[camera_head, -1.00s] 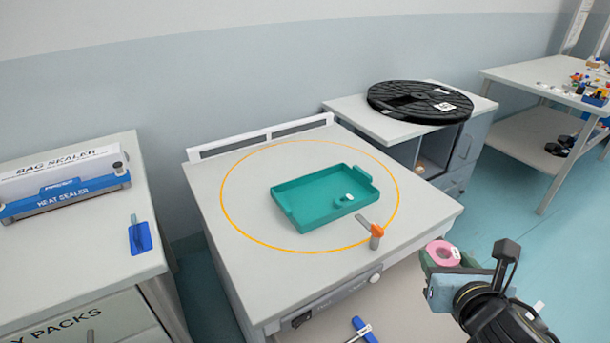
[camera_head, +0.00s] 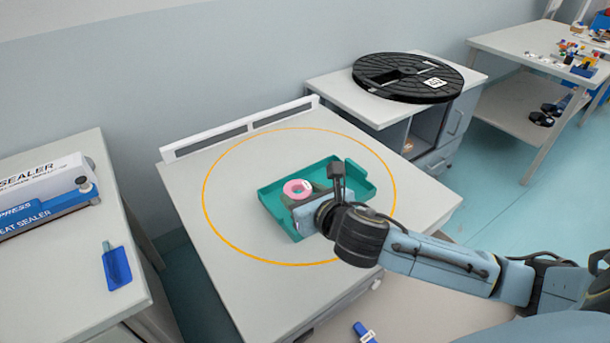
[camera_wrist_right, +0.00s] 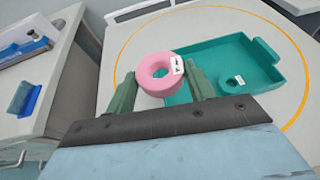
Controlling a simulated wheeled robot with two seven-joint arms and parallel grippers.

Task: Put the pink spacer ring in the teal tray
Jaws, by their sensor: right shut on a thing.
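The pink spacer ring (camera_head: 298,189) has a small white label. My right gripper (camera_head: 301,191) is shut on it and holds it over the left part of the teal tray in the head view. In the right wrist view the ring (camera_wrist_right: 160,74) sits between the two green fingers of the gripper (camera_wrist_right: 162,82). The teal tray (camera_head: 356,176) lies on the grey table inside an orange circle; my arm hides its front right part. A small teal ring with a white label (camera_wrist_right: 236,82) lies in the tray (camera_wrist_right: 262,58). My left gripper is not in view.
A heat sealer (camera_head: 50,205) and a blue tool (camera_head: 116,266) are on the left table. A black reel (camera_head: 408,76) lies on the cabinet behind right. A low white rail (camera_head: 240,128) edges the table's back. The table left of the tray is clear.

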